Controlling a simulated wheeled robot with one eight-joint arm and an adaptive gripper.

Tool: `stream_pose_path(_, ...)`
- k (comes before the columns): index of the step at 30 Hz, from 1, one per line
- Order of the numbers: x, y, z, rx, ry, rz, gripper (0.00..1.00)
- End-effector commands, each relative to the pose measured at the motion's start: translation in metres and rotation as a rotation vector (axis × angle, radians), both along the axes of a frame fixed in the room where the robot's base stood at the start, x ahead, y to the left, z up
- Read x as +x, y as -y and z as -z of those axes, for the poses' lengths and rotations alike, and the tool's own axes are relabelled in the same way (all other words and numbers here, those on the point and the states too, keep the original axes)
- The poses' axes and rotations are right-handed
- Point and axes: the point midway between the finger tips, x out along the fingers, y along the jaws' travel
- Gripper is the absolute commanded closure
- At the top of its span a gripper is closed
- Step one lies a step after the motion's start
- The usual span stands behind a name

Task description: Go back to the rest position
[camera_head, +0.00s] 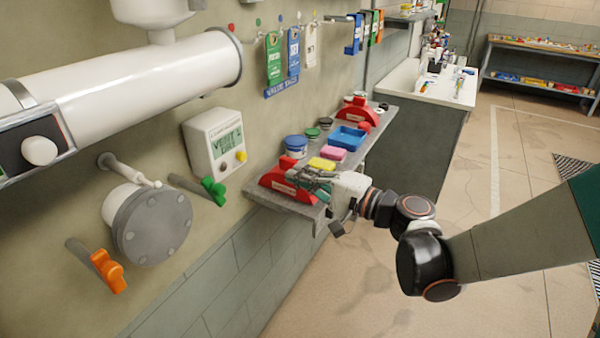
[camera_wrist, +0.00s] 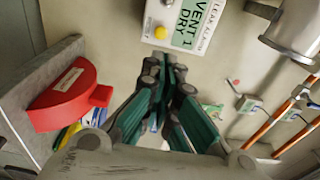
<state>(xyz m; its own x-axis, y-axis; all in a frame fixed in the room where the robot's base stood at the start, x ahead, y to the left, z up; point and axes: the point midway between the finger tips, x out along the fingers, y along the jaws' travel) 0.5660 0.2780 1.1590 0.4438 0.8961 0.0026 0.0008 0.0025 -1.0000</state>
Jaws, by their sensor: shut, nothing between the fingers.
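My gripper (camera_head: 308,182) is at the front end of the wall shelf, close to a red lockout piece (camera_head: 287,180) there. In the wrist view my gripper (camera_wrist: 165,72) shows its teal fingers shut, with nothing held. The red piece also shows in the wrist view (camera_wrist: 66,97), left of the fingers and apart from them in that view. Beyond the fingertips is the wall with the leak alarm box (camera_wrist: 187,22), which reads "VENT 1 DRY". In the head view I cannot tell the exact gap between fingers and shelf.
The grey shelf (camera_head: 262,197) also holds a blue tray (camera_head: 347,138), a pink block (camera_head: 333,153) and a blue tub (camera_head: 296,146). A green valve handle (camera_head: 214,190) and an orange one (camera_head: 108,270) stick out from the wall. The floor (camera_head: 345,300) at the right is clear.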

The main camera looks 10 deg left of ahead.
Motion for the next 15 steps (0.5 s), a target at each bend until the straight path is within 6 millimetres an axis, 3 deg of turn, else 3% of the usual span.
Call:
stream_pose_path(8,-0.014,0.013,0.001,-0.154,0.021,0.017,1.00)
stream_pose_path(15,-0.047,0.052,0.011,-0.470,0.057,0.049,1.00)
